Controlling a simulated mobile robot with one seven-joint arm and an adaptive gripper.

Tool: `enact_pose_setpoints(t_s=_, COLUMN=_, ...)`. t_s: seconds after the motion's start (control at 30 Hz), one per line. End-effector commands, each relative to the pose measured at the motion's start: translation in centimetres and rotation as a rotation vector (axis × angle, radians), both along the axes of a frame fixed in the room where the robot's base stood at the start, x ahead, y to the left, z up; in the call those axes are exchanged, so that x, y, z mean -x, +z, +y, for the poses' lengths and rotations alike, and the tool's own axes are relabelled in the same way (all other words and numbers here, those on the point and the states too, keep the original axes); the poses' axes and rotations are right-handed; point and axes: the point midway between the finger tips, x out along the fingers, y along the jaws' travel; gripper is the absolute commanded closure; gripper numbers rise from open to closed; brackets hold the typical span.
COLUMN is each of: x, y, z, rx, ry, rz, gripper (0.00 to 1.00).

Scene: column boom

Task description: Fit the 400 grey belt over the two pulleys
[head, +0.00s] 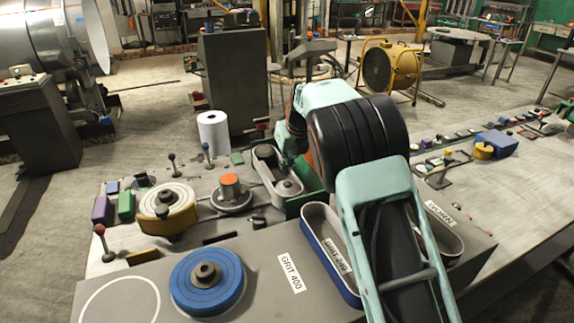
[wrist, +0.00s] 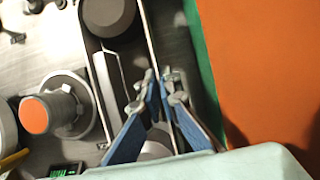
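A grey belt (head: 262,178) forms a long loop around two pulleys on the table in the head view. In the wrist view its right run (wrist: 151,45) passes between my fingers. The far pulley (wrist: 108,14) is inside the loop at the top of the wrist view. The near pulley (wrist: 155,150) is partly hidden behind my fingers. It shows in the head view as a dark hub (head: 288,187). My gripper (wrist: 160,88) has its blue-padded fingers on either side of the belt's right run, close to it. I cannot tell whether they press on it.
A front block carries a "GRIT 400" label (head: 291,272), a blue disc with a grey hub (head: 206,280), and oval loops beside the "GRIT 240" and "WORN" labels. An orange-topped post (wrist: 50,112) stands left of the belt. A green-edged orange panel (wrist: 265,70) is close on the right.

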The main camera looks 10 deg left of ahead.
Motion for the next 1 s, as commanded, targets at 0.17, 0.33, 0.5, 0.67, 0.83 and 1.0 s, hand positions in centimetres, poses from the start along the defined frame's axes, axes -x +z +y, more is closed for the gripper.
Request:
enact_pose_setpoints(t_s=0.17, x=-0.02, y=0.05, z=0.01, rx=-0.001, ry=0.000, rz=-0.001, gripper=1.00)
enact_pose_setpoints(t_s=0.33, x=-0.05, y=0.03, z=0.02, rx=0.000, ry=0.000, rz=0.000, gripper=1.00)
enact_pose_setpoints(t_s=0.5, x=-0.11, y=-0.05, z=0.06, rx=0.000, ry=0.000, rz=-0.001, gripper=1.00)
enact_pose_setpoints(t_s=0.67, x=-0.12, y=-0.14, z=0.07, rx=0.000, ry=0.000, rz=-0.001, gripper=1.00)
enact_pose_setpoints(t_s=0.83, x=-0.11, y=-0.15, z=0.06, rx=-0.001, ry=0.000, rz=-0.001, gripper=0.89)
enact_pose_setpoints(t_s=1.0, x=-0.10, y=-0.16, z=0.06, rx=-0.001, ry=0.000, rz=-0.001, gripper=0.75)
